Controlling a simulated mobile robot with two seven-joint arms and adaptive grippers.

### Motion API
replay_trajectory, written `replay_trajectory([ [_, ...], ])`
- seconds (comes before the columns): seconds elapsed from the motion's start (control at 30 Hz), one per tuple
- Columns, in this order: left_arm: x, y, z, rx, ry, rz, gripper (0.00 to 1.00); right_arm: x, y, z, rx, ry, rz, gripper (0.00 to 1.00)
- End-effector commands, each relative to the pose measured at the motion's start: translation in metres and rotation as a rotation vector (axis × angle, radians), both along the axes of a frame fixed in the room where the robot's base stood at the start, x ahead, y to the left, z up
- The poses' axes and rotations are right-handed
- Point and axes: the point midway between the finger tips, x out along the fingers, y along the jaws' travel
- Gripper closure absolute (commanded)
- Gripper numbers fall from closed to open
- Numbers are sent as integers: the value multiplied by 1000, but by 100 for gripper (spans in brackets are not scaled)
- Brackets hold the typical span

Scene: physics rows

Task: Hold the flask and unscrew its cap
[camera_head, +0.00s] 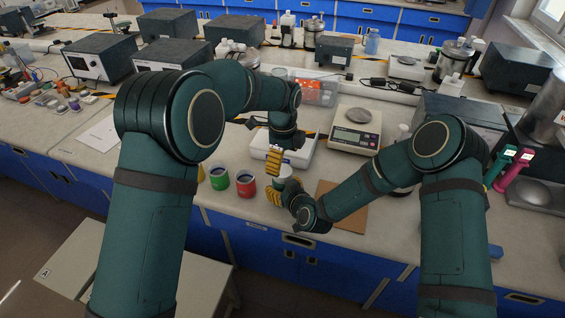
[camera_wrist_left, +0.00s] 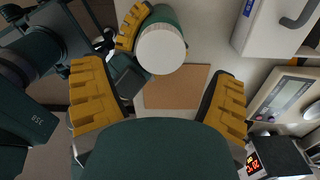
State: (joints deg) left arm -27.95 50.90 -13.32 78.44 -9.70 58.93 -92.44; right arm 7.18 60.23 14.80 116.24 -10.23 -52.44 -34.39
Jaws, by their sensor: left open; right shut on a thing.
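The flask (camera_wrist_left: 178,22) has a dark green body and a round white cap (camera_wrist_left: 160,49), seen from above in the left wrist view. In the head view the flask (camera_head: 283,182) is mostly hidden between my grippers. My right gripper (camera_head: 281,192) is shut on the flask's body; one yellow finger shows against its side in the left wrist view (camera_wrist_left: 131,28). My left gripper (camera_head: 286,160) is above the flask, open and empty. In the left wrist view its two yellow fingers (camera_wrist_left: 158,102) are wide apart, and the cap lies beyond them, toward the top of the picture.
A green tin (camera_head: 218,178) and a red tin (camera_head: 245,184) stand left of the flask. A brown board (camera_wrist_left: 172,88) lies on the bench close by. A white box (camera_head: 300,150) and a balance (camera_head: 356,131) stand behind. The bench's front edge is close.

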Motion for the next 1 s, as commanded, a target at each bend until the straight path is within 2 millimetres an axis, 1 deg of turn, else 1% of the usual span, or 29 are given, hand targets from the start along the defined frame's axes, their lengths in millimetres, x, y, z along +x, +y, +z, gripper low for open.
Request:
replay_trajectory([
  [0.3, 1, 1, 26, -4, -4, -208, 14, 0, 0, 0, 0, -1, -1, 100],
  [0.4, 1, 1, 27, -2, -5, -233, 14, 0, 0, 0, 0, -1, 0, 100],
  [0.47, 1, 1, 23, -1, -6, -239, 14, 0, 0, 0, 0, -1, 0, 100],
  [0.57, 1, 1, 10, 0, -5, -240, 14, 0, 0, 0, 0, -1, 0, 100],
  [0.8, 1, 1, -26, -1, -6, -238, 14, 0, 0, 0, 0, -1, 0, 100],
  [0.9, 1, 1, -37, -2, -5, -238, 14, 0, 0, 0, 0, -1, 0, 100],
  [1.0, 1, 1, -45, -1, -6, -237, 14, 0, 0, 0, 0, -1, 0, 100],
])
